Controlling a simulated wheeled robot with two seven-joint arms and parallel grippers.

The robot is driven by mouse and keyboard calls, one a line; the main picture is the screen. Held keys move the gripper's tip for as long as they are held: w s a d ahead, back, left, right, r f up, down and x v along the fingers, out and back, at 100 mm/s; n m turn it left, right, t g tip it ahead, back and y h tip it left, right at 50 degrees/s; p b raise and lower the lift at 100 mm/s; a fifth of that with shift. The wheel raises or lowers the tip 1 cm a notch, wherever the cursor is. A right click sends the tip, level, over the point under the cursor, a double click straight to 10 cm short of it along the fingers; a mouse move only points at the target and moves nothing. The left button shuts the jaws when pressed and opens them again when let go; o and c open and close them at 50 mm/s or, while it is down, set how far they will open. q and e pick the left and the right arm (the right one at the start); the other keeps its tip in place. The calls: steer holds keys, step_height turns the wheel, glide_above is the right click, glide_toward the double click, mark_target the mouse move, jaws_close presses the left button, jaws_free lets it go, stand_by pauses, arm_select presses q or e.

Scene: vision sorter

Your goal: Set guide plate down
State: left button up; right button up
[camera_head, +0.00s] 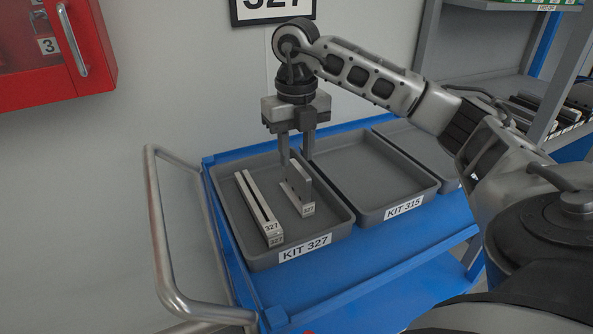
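My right gripper (296,158) points down over the grey KIT 327 tray (340,230). Its two fingers are apart, with a visible gap between them. A short light plate piece (299,187) with an upright wall and a 327 label stands on the tray floor, just below the fingertips. The fingertips are near the far top of its upright wall; I cannot tell whether they touch it. A long slotted light rail (257,208), also labelled 327, lies to its left in the same tray. I cannot tell by name which piece is the guide plate. My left gripper is not in view.
The tray sits on a blue cart (330,277) with a metal handle (158,240) at left. An empty KIT 315 tray (385,210) stands to the right, with another tray beyond. A shelf (490,62) with dark parts is at right, a red cabinet (30,70) at upper left.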

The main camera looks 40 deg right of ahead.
step_height(320, 180, up, 5)
steer(key=shift+p, duration=0.3)
stand_by(0.4)
